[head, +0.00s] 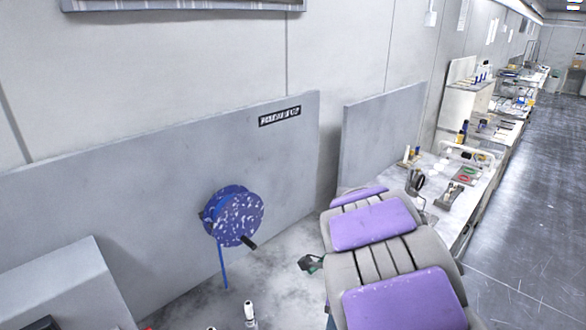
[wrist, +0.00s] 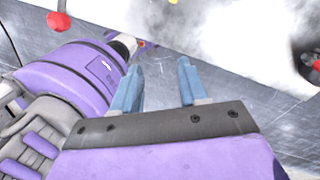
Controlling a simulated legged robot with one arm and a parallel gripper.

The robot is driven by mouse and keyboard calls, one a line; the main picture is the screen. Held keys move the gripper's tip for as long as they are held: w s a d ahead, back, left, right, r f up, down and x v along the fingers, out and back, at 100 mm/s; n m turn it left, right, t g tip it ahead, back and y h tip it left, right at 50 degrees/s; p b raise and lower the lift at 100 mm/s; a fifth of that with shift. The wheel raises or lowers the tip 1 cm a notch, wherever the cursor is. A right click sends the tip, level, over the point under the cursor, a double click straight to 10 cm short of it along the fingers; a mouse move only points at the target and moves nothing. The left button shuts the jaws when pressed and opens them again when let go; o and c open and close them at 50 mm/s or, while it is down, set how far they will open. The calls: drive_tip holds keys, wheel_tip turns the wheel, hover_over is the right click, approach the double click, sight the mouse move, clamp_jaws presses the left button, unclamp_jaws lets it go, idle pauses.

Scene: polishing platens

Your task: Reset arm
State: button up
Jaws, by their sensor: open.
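My gripper (wrist: 157,88) shows in the wrist view, with two blue fingers standing apart and nothing between them. The fingers point toward the edge of a pale worktop (wrist: 215,38), and I cannot tell their height over it. My purple and grey arm rises from the bottom of the head view, right of centre, and bends away from me. My gripper is not clearly seen in the head view, where my arm hides part of the worktop.
A speckled blue reel (head: 235,215) with a black handle is at a grey upright panel (head: 150,170). A grey box (head: 60,285) stands at lower left. Small bottles (head: 250,312) stand at the bottom. Tools clutter the bench (head: 480,190) at right; the floor (head: 545,190) beyond is open.

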drive_tip(key=s+d+n+b, duration=0.2)
drive_tip(key=s+n, duration=0.8)
drive_tip(key=s, duration=0.3)
drive_tip(key=s+d+n+h+b, duration=0.1)
drive_tip(key=s+d+n+b, duration=0.1)
drive_tip(key=s+n, duration=0.9)
drive_tip(key=shift+s+d+f+b, duration=0.2)
drive_tip(key=shift+s+d+b, duration=0.15)
drive_tip(key=shift+s+b, duration=0.7)
drive_tip(key=shift+s, duration=0.1)
